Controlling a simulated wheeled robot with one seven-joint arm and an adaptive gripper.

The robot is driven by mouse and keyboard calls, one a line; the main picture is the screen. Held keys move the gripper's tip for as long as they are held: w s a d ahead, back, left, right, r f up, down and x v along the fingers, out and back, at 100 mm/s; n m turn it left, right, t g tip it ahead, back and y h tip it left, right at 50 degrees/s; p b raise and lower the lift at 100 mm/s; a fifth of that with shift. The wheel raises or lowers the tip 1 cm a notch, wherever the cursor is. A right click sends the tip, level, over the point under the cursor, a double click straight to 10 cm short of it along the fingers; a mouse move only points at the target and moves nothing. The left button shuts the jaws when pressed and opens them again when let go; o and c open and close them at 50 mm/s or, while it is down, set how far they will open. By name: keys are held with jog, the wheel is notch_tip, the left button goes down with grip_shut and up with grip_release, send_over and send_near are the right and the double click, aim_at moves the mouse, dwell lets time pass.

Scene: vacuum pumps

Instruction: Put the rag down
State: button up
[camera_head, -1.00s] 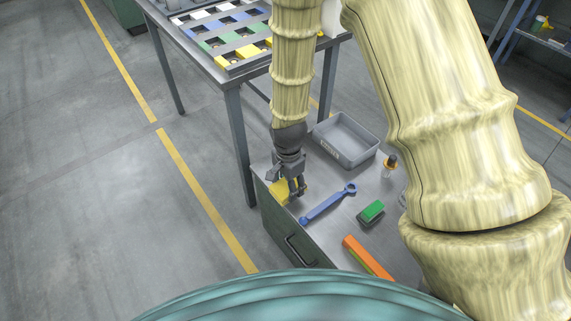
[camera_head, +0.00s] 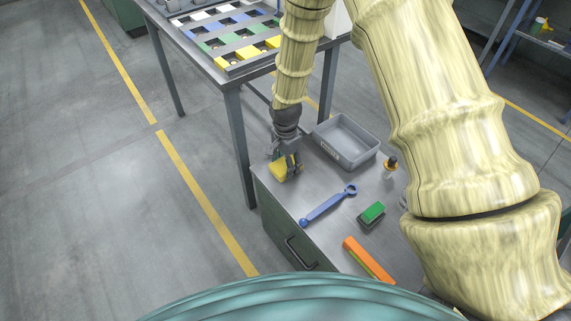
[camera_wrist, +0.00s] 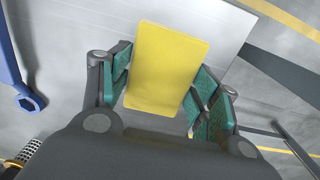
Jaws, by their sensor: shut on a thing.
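The yellow rag (camera_head: 279,170) is a flat rectangular piece between the fingers of my gripper (camera_head: 288,168), over the far left corner of the metal cabinet top (camera_head: 310,177). In the wrist view the rag (camera_wrist: 167,68) sits between the green-padded fingers (camera_wrist: 160,92), and its flat yellow face fills the middle. My gripper is shut on it. I cannot tell whether the rag touches the cabinet top or hangs just above it.
On the cabinet top lie a blue wrench (camera_head: 327,206), a green brush-like block (camera_head: 372,214), an orange item (camera_head: 366,259) and a screwdriver-like tool (camera_head: 390,165). A grey bin (camera_head: 346,141) stands at the back. A table with coloured compartments (camera_head: 232,40) is behind.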

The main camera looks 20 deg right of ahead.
aim_at(284, 164)
jog(key=shift+w+f, duration=0.1)
jog(key=shift+f, duration=0.3)
jog(key=o, duration=1.1)
jog(key=shift+o, duration=0.2)
jog(key=shift+f, duration=0.1)
jog(key=shift+f+b, duration=0.3)
jog(key=shift+b, duration=0.25)
notch_tip(284, 164, up, 11)
jog(key=p, duration=0.1)
jog(key=shift+a, duration=0.25)
jog(key=shift+w+r, duration=0.1)
